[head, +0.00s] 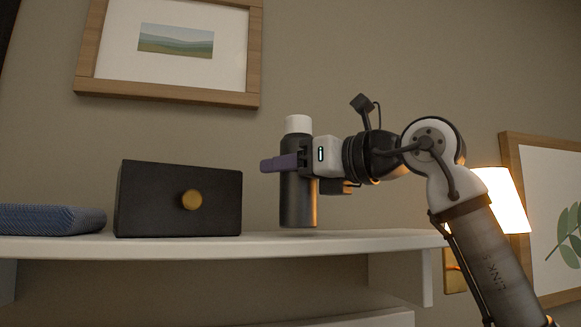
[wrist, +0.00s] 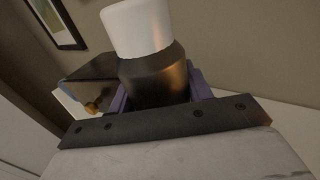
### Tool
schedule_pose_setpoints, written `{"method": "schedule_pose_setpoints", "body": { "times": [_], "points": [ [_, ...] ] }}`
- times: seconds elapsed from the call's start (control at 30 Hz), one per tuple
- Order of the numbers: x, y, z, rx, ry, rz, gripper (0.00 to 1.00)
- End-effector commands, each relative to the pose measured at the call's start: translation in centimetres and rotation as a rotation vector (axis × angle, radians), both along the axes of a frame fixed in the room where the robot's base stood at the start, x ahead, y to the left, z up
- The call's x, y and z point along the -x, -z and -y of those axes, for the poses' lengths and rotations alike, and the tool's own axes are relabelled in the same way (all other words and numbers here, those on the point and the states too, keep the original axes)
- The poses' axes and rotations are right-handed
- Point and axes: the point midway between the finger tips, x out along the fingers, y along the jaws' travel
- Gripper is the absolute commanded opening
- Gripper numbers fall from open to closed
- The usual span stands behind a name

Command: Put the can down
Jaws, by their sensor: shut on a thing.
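The can (head: 297,205) is a dark, upright cylinder with a white cap, seen in the head view just above the white shelf (head: 340,240). A narrow gap seems to show between its base and the shelf, but the low viewpoint makes contact hard to judge. My gripper (head: 282,162) is shut on the can's upper body, with its purple fingers around it. In the wrist view the can (wrist: 153,75) stands between the purple fingers (wrist: 158,95), its white cap toward the top. The can's lower part is hidden there.
A black box (head: 155,200) with a round brass knob stands on the shelf left of the can. A blue textured item (head: 50,219) lies farther left. A lit lamp (head: 503,198) is at the right. The shelf right of the can looks clear.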

Motion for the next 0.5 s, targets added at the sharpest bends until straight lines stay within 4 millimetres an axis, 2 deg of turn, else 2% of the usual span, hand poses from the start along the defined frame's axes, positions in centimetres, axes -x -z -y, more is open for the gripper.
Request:
{"method": "schedule_pose_setpoints", "body": {
  "times": [0.5],
  "points": [
    [0.02, 0.95, 0.00, -0.001, 0.000, 0.001, 0.17]
  ]
}}
